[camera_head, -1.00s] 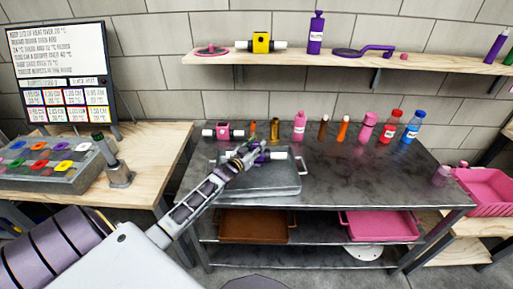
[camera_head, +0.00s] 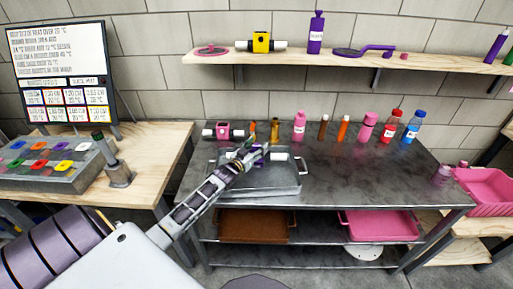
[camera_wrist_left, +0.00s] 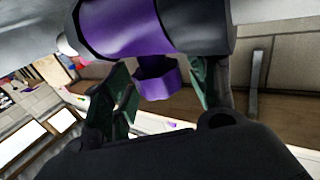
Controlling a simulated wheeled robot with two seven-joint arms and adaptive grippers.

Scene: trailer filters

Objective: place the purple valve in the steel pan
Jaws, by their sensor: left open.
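The purple valve (camera_head: 262,156), a purple body with pale and dark ends, lies in the steel pan (camera_head: 272,190) in the head view, partly hidden by my left gripper. My left gripper (camera_head: 250,147) is open at the valve. In the left wrist view the purple valve (camera_wrist_left: 150,25) fills the top, with its purple knob (camera_wrist_left: 157,80) between the spread green fingers of my left gripper (camera_wrist_left: 165,92). I cannot tell whether a finger touches it. My right gripper is not in view.
A pink valve (camera_head: 223,131) and several bottles stand along the back of the metal table (camera_head: 350,170). A yellow valve (camera_head: 261,43) is on the wall shelf (camera_head: 330,62). A brown tray (camera_head: 252,226) and a pink tray (camera_head: 380,226) are on the lower shelf. The table's right front is clear.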

